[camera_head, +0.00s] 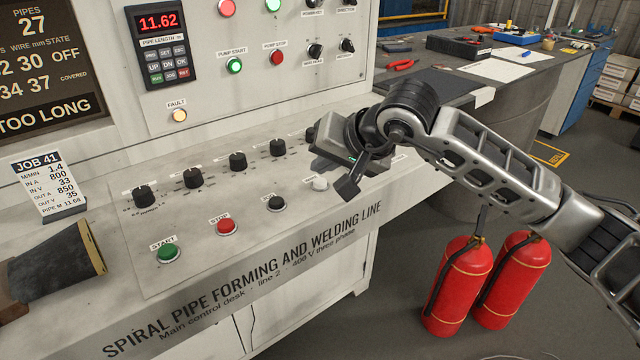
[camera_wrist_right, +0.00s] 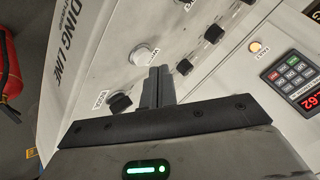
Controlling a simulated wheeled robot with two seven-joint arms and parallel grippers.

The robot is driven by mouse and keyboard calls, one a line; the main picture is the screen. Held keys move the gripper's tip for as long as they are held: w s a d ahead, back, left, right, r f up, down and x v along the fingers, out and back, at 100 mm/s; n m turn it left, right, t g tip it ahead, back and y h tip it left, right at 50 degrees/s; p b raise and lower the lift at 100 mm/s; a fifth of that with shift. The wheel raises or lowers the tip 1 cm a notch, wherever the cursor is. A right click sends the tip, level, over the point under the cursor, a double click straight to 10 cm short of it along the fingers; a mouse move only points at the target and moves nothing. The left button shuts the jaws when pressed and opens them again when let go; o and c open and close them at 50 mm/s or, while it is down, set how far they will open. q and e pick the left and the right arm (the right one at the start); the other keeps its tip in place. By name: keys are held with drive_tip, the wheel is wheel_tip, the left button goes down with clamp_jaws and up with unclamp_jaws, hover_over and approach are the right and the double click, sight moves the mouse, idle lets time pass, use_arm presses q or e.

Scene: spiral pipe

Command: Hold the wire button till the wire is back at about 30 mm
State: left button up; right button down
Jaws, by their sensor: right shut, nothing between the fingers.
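The desk panel has a row of push buttons: green START (camera_head: 168,252), red STOP (camera_head: 226,227), a black one (camera_head: 275,203) and a white one (camera_head: 320,184). The white button's label is too small to read, so I cannot confirm that it is the wire button. My right gripper (camera_head: 346,189) is shut and empty, just right of it. In the wrist view the shut fingertips (camera_wrist_right: 157,72) are close beside the white button (camera_wrist_right: 143,56); contact is unclear. Another black button (camera_wrist_right: 120,103) lies on the other side. The dark display (camera_head: 48,65) shows 30 under WIRE mm, OFF and TOO LONG. My left gripper is out of view.
Black knobs (camera_head: 238,162) line the panel behind the buttons. A pipe length meter (camera_head: 161,47) reads 11.62, and the fault lamp (camera_head: 180,115) glows amber. A job card (camera_head: 42,182) stands at left. Red extinguishers (camera_head: 458,285) stand on the floor beside the desk.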

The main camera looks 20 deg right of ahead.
sight(325, 184)
idle(0.9)
drive_tip(key=shift+f, duration=0.15)
idle(0.8)
drive_tip(key=shift+f+b, duration=0.35)
drive_tip(key=shift+b, duration=0.3)
drive_tip(key=shift+f+b, duration=0.4)
drive_tip(key=shift+b, duration=0.1)
idle(0.9)
idle(1.2)
drive_tip(key=shift+r+p, duration=0.35)
drive_tip(key=shift+r, duration=0.5)
drive_tip(key=shift+r+p, duration=1.4)
drive_tip(key=shift+r, duration=1.1)
